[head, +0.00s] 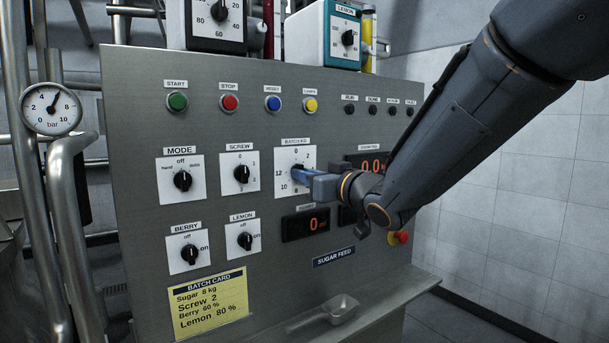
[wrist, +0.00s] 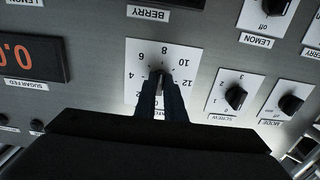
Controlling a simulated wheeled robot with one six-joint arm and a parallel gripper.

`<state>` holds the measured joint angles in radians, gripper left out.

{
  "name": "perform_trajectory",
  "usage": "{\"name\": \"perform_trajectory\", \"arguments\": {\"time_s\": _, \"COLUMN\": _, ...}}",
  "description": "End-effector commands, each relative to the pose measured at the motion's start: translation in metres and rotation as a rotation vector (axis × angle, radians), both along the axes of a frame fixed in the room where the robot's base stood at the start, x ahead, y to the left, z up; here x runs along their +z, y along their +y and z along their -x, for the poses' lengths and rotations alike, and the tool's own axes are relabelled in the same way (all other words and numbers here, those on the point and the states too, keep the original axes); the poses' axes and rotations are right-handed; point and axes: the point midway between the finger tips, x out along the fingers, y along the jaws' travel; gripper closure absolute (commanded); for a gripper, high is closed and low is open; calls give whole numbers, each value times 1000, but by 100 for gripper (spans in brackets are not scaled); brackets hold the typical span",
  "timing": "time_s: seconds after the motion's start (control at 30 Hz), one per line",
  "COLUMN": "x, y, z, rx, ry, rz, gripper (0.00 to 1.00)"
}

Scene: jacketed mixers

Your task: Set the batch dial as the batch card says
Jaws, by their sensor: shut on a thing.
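The batch dial (head: 283,183), labelled BATCH KG, is a white plate with a dark knob and numbers around it. My gripper (head: 300,175) is shut on its knob, and the fingers cover part of the dial. In the wrist view, the dial (wrist: 134,92) appears upside down, with my gripper's fingers (wrist: 160,88) on both sides of the knob (wrist: 159,74). The knob's tip there seems to face the 8 side, but its exact setting is hard to read. The yellow batch card (head: 208,305) reads Sugar 8 kg, Screw 2, Berry 60 %, Lemon 80 %.
The screw dial (head: 240,173) and mode dial (head: 182,181) sit left of the batch dial. Berry (head: 189,253) and lemon (head: 245,237) switches are below. A red display (head: 305,224) shows 0. A red emergency knob (head: 398,238) is near my arm. Coloured buttons line the panel top.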

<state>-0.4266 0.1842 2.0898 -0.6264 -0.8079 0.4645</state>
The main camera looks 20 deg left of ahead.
Motion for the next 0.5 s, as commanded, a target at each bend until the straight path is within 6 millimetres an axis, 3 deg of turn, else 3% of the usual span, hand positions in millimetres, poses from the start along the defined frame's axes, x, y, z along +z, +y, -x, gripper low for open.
{"name": "perform_trajectory", "arguments": {"time_s": 0.23, "x": 0, "y": 0, "z": -1, "rx": -1, "ry": 0, "rz": 0, "gripper": 100}}
{"name": "perform_trajectory", "arguments": {"time_s": 0.27, "x": 0, "y": 0, "z": -1, "rx": -1, "ry": 0, "rz": 0, "gripper": 87}}
{"name": "perform_trajectory", "arguments": {"time_s": 0.37, "x": 0, "y": 0, "z": 0, "rx": -1, "ry": 0, "rz": 0, "gripper": 72}}
{"name": "perform_trajectory", "arguments": {"time_s": 0.5, "x": 0, "y": 0, "z": 0, "rx": 0, "ry": -1, "rz": 1, "gripper": 72}}
